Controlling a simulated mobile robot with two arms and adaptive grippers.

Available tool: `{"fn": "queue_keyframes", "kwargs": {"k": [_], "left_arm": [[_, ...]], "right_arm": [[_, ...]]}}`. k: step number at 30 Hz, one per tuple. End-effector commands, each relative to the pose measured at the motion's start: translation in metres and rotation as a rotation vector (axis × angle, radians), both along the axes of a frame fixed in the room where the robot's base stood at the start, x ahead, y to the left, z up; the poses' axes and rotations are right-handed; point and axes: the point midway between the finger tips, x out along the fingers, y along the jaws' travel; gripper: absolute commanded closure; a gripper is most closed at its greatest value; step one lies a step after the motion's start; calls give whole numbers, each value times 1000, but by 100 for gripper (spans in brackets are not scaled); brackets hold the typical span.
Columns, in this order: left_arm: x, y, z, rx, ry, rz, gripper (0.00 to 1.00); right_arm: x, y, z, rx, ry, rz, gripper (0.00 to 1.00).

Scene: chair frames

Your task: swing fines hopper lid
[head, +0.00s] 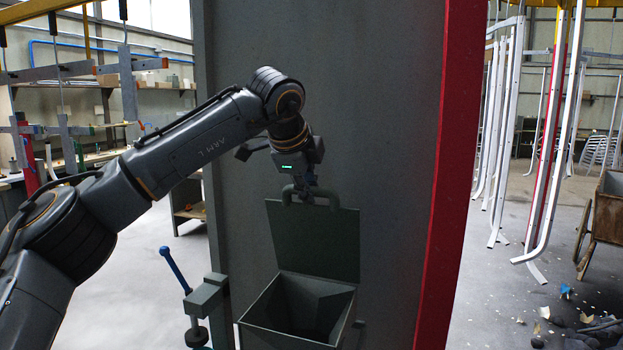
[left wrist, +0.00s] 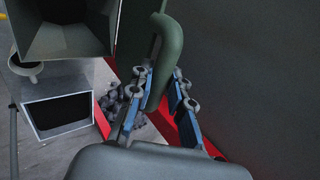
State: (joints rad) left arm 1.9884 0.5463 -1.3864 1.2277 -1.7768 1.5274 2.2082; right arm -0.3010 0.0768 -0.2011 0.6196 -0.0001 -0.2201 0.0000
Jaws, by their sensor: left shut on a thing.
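The fines hopper (head: 297,318) is a grey-green open-topped bin in the lower middle of the head view. Its lid (head: 315,240) stands raised, roughly upright, at the back of the opening, and the dark inside shows. A bar handle (head: 333,200) is at the lid's top edge. My left gripper (head: 306,192) is shut on this handle from above. In the left wrist view the blue-padded fingers (left wrist: 163,98) lie on both sides of the green handle (left wrist: 168,50). The hopper (left wrist: 62,28) also shows there, at upper left. My right gripper is not in view.
A tall grey panel (head: 390,130) with a red edge (head: 452,180) stands close behind the lid. A grey clamp with a blue-handled lever (head: 174,268) is left of the hopper. White chair frames (head: 555,150) hang at right, near a wooden cart (head: 608,215) and floor debris.

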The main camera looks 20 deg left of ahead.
Motion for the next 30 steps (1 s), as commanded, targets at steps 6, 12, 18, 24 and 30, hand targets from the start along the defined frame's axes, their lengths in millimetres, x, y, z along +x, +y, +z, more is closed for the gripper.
{"fn": "queue_keyframes", "kwargs": {"k": [6, 12, 18, 24, 30], "left_arm": [[25, -2, 11, -1, -1, 0, 100], [38, -1, 10, 1, -4, 1, 100], [39, -1, 9, 0, -6, -1, 100], [42, -2, 11, -1, -4, -1, 100], [63, -2, 12, -1, -1, 1, 100]], "right_arm": [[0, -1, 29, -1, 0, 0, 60], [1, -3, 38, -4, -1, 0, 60], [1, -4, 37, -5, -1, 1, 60], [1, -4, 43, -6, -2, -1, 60], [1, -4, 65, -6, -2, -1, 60]]}}
